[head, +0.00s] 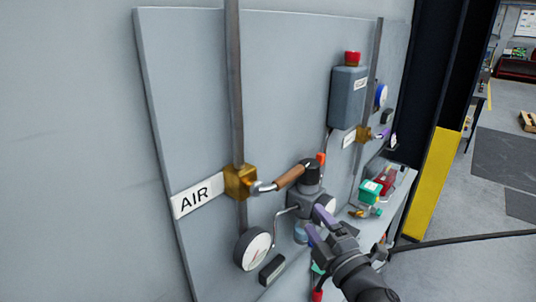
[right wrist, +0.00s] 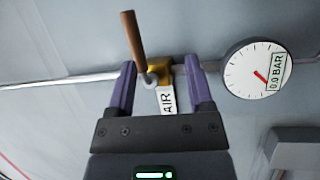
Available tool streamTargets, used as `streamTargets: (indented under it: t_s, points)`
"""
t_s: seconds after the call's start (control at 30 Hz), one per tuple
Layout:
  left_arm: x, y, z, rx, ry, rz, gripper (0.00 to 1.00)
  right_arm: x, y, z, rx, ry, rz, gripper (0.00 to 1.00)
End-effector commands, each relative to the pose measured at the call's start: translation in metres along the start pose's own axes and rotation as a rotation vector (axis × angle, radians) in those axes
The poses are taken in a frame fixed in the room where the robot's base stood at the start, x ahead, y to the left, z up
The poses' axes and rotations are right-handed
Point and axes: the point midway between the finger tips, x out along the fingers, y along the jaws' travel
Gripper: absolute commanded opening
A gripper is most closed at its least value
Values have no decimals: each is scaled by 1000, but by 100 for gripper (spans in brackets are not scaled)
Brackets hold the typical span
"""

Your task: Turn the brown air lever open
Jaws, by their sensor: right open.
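The brown air lever (head: 289,177) is joined by a metal stem to a brass valve (head: 239,181) on a vertical pipe. It points right and slightly up, across the pipe, beside the AIR label (head: 197,196). My right gripper (head: 317,226) is open and empty, below and right of the lever in the head view. In the right wrist view the brown lever (right wrist: 133,42) points up, beyond the open purple fingers (right wrist: 157,85). The brass valve (right wrist: 159,70) shows between the fingertips, apparently farther off. My left gripper is not in view.
A round gauge (head: 253,248) sits below the valve; it reads 0.0 BAR in the right wrist view (right wrist: 256,70). A black-topped fitting (head: 312,175) stands close right of the lever's end. A grey box with a red button (head: 348,97) is farther right on the panel.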

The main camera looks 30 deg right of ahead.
Motion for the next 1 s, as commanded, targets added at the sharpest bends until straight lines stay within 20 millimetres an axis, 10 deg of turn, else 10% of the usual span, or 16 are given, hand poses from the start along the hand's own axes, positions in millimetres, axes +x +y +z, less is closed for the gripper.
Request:
streamTargets:
  t_s: [0.1,0.6,0.93,1.0]
  points:
    - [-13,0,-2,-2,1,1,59,5,38,-12,-59,36,63,67]
    - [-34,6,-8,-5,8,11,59,96,43,-16,-59,37,68,67]
    - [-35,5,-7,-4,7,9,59,102,41,-16,-59,38,65,67]
    - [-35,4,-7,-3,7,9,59,102,41,-16,-59,38,65,54]
